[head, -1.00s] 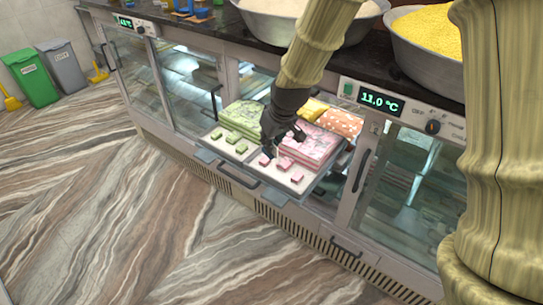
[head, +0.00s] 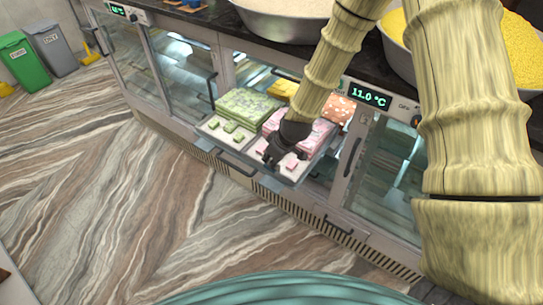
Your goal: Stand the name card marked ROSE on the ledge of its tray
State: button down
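A pulled-out tray (head: 248,170) juts from the glass display counter. It holds green sweets (head: 247,106) on the left and pink sweets (head: 318,138) on the right, with small loose pieces of each in front. My dark gripper (head: 270,160) points down low over the front of the tray, between the green pieces and the small pink pieces. Its fingers are small and dark here, so I cannot tell whether they are open or hold something. I cannot make out a name card or the word ROSE; the gripper and wrist hide part of the pink side.
Yellow sweets (head: 285,88) and an orange white-spotted block (head: 338,109) lie behind. A metal bowl of yellow grains (head: 396,38) and a pale-filled bowl (head: 288,27) stand on the dark countertop. Green (head: 24,62) and grey (head: 54,50) bins stand far left. The marbled floor in front is clear.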

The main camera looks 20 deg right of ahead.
aim_at(280, 165)
jog(key=shift+f+b, duration=2.7)
jog(key=shift+f, duration=1.65)
jog(key=c, duration=1.6)
grip_release()
jog(key=shift+o, duration=0.2)
jog(key=shift+r, duration=0.1)
jog(key=shift+v, duration=5.95)
